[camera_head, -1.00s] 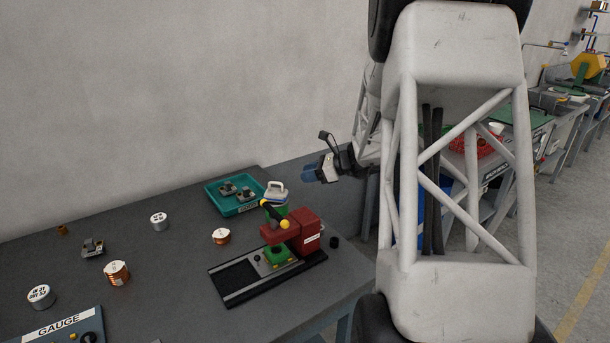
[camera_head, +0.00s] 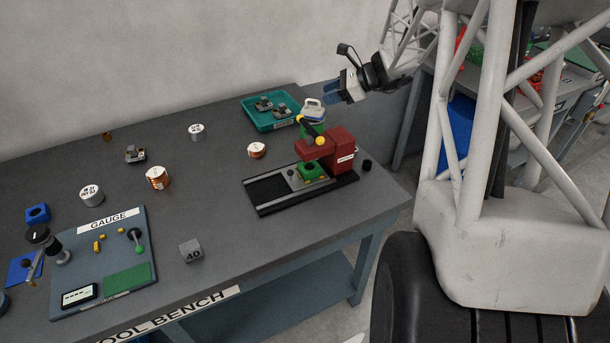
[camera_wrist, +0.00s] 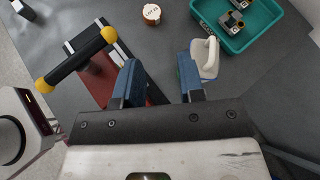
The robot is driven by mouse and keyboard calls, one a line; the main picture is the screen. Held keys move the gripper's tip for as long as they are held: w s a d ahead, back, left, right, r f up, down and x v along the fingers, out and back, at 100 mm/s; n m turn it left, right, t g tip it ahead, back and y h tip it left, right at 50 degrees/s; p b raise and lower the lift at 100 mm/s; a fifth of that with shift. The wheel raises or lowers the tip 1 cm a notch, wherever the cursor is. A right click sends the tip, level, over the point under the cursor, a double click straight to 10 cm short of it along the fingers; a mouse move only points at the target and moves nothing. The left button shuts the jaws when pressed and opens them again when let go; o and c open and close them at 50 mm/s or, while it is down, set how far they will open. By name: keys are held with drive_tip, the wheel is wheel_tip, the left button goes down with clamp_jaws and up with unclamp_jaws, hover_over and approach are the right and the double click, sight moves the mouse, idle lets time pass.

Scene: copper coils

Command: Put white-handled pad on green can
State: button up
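The white-handled pad (camera_head: 313,108) is a pale block with a loop handle. In the head view it appears to rest on top of the green can (camera_head: 312,130), beside the teal tray. The pad also shows in the wrist view (camera_wrist: 205,55), close to my right-hand finger; there the can is almost wholly hidden, with only a green sliver by that finger. My gripper (camera_head: 332,92) is just above and right of the pad in the head view. In the wrist view its blue fingers (camera_wrist: 158,72) are apart with nothing held between them. Whether a finger touches the pad, I cannot tell.
A red press (camera_head: 340,150) with a yellow-ended black handle (camera_wrist: 75,60) stands near the can. The teal tray (camera_head: 255,122) holds dark parts. Copper coils (camera_head: 157,178), white-topped cans (camera_head: 91,196) and a gauge board (camera_head: 105,285) lie left. The bench's middle is fairly clear.

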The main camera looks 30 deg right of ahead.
drive_tip(key=s+a+r+n+g+h, duration=0.25)
drive_tip(key=s+a+n, duration=0.4)
drive_tip(key=a, duration=0.35)
drive_tip(key=s+a+r+n+g+h, duration=0.1)
drive_tip(key=s+a+r+n+g, duration=0.3)
drive_tip(key=s+a, duration=0.45)
drive_tip(key=s+a+n+t+h, duration=0.1)
drive_tip(key=s+a+n+h, duration=0.2)
drive_tip(key=s+n, duration=0.3)
drive_tip(key=s+a+n+t+h, duration=0.1)
drive_tip(key=s+a+n+h, duration=0.2)
drive_tip(key=s+n, duration=0.4)
drive_tip(key=s+a, duration=0.1)
drive_tip(key=s, duration=0.5)
drive_tip(key=shift+a, duration=0.4)
